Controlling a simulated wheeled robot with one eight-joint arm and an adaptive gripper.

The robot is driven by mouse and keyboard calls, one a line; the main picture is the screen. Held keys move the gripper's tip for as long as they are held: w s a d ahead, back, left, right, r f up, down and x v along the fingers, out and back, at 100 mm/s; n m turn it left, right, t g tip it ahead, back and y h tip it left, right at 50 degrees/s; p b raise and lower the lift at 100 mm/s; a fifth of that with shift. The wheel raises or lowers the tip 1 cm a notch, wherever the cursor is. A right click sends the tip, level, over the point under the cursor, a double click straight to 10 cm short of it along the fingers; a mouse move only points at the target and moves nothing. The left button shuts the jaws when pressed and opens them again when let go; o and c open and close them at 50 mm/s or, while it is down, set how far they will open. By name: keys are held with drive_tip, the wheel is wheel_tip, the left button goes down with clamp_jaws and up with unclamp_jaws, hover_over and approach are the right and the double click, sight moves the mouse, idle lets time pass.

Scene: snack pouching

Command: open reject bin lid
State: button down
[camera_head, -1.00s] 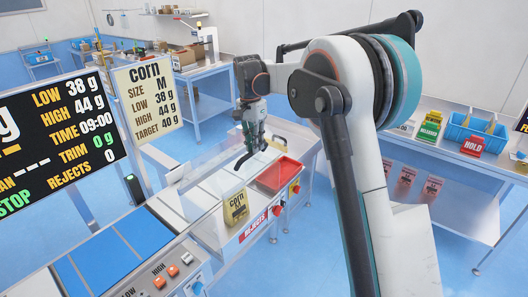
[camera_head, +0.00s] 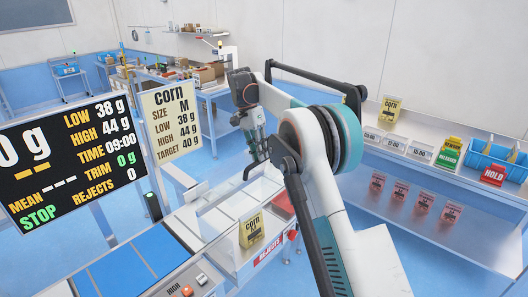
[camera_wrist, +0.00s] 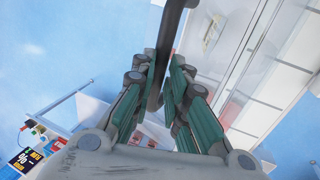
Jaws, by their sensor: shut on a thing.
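The reject bin is a clear-walled box with a red "REJECTS" label (camera_head: 270,252) on its front, at the lower middle of the head view. My gripper (camera_head: 256,155) is above the bin. It is shut on a dark curved handle (camera_head: 250,170). In the wrist view the dark handle (camera_wrist: 169,45) runs between the green-padded fingers (camera_wrist: 165,95). The lid panel is clear and hard to make out, so I cannot tell how far it is tilted.
A blue conveyor (camera_head: 125,262) is at lower left, below a black display (camera_head: 75,160) and a corn sign (camera_head: 172,120). A shelf bench with a red HOLD sign (camera_head: 493,174) is at right.

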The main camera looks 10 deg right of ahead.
sight(257, 168)
drive_tip(key=shift+w+a+f, duration=0.35)
drive_tip(key=shift+a+f, duration=0.2)
drive_tip(key=shift+f, duration=0.05)
drive_tip(key=c, duration=2)
unclamp_jaws()
drive_tip(key=o, duration=0.4)
drive_tip(key=shift+w+a+f, duration=0.15)
drive_tip(key=shift+w, duration=0.1)
drive_tip(key=shift+o, duration=1)
drive_tip(key=shift+w+a+f, duration=0.25)
drive_tip(key=shift+w, duration=0.1)
drive_tip(key=shift+o, duration=0.5)
drive_tip(key=shift+s+r, duration=0.2)
drive_tip(key=shift+r, duration=0.05)
drive_tip(key=shift+c, duration=1.2)
drive_tip(key=shift+d, duration=0.15)
